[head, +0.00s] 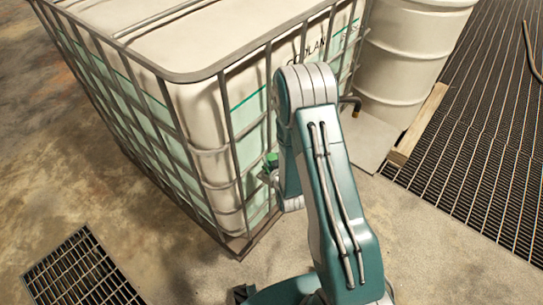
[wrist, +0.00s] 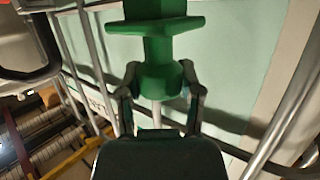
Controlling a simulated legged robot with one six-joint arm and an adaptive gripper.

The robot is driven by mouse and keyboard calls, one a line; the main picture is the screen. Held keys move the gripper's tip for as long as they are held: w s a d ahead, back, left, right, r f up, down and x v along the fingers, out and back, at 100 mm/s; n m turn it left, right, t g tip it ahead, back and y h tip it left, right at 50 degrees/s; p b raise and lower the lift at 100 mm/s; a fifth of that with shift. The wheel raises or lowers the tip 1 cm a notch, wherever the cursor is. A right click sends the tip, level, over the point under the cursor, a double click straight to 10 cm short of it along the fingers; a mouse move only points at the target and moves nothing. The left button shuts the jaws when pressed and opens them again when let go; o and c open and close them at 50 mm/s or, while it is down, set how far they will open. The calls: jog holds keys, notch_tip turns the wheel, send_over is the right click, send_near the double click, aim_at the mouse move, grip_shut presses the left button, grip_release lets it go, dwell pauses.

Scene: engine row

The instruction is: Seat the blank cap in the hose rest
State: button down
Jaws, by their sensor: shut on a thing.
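A green blank cap (wrist: 160,50) with a wide flange is held in my gripper (wrist: 158,78), its lower round part between the two fingers. The flange and a thicker top stand out beyond the fingertips. In the head view only a small green bit of the cap (head: 272,160) shows beside my gripper (head: 268,175), in front of the caged tank; my arm hides most of it. A dark bent fitting (head: 350,104) sticks out right of my arm; I cannot tell if it is the hose rest.
The large caged coolant tank (head: 200,143) stands right behind my gripper, its bars close. A white drum (head: 408,60), a wooden beam (head: 418,125) and floor grating (head: 480,140) lie to the right. Another grate (head: 82,272) is at the lower left. The concrete floor at left is clear.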

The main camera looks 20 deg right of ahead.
jog(key=shift+a+f, duration=0.1)
jog(key=shift+f, duration=1.3)
jog(key=shift+c, duration=0.9)
grip_release()
jog(key=v, duration=0.7)
jog(key=shift+s, duration=0.25)
jog(key=shift+w+r, duration=0.1)
